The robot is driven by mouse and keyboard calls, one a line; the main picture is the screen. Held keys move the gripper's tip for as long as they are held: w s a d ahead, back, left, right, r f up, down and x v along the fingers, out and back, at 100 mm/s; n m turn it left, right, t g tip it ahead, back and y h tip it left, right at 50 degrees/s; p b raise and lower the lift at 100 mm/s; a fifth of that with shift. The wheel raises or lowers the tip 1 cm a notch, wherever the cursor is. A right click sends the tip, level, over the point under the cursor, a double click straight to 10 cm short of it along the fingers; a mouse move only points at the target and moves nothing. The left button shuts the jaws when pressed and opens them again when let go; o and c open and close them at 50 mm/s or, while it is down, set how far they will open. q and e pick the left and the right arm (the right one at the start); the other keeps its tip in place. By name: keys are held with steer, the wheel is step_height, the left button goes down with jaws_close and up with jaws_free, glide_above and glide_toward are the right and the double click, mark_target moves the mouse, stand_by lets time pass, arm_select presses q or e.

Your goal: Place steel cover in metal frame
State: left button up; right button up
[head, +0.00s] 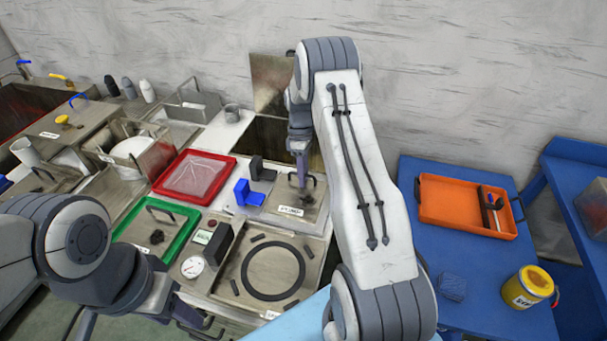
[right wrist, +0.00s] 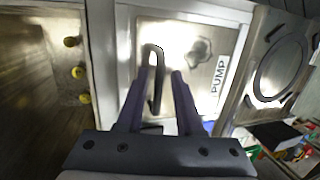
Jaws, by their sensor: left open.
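A steel cover (head: 283,203) with a black handle and a PUMP label sits in a pale surround at the centre of the bench. In the right wrist view the cover (right wrist: 200,55) lies below the fingers. My right gripper (head: 301,176) is over its handle. Its fingers (right wrist: 163,72) are apart, with the handle loop close to the left finger; I cannot tell if they touch. Another steel plate (head: 172,222) with a handle lies in a green tray. My left gripper (head: 140,322) is open and empty at the lower left, partly cut off. I cannot tell which frame is the metal frame.
A dark rectangular opening (head: 262,140) with a raised lid lies behind the cover. Blue blocks (head: 248,192) stand left of it, and a red tray (head: 194,176) further left. A panel with a black ring (head: 273,272) is in front. An orange tray (head: 450,208) is at right.

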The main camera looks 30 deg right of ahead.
steer(key=b+v, duration=0.2)
steer(key=v, duration=1)
steer(key=s+a+r, duration=0.1)
steer(key=a+r, duration=0.2)
steer(key=a, duration=0.4)
steer(key=s+a+r, duration=0.2)
steer(key=a, duration=0.5)
steer(key=s+a+r+t, duration=0.2)
steer(key=s+a+r, duration=0.1)
steer(key=s+a, duration=1.25)
steer(key=s+a+f+m+t, duration=0.1)
steer(key=s+f, duration=0.1)
steer(key=s, duration=1.1)
steer(key=shift+s+f, duration=0.25)
steer(key=shift+s, duration=0.15)
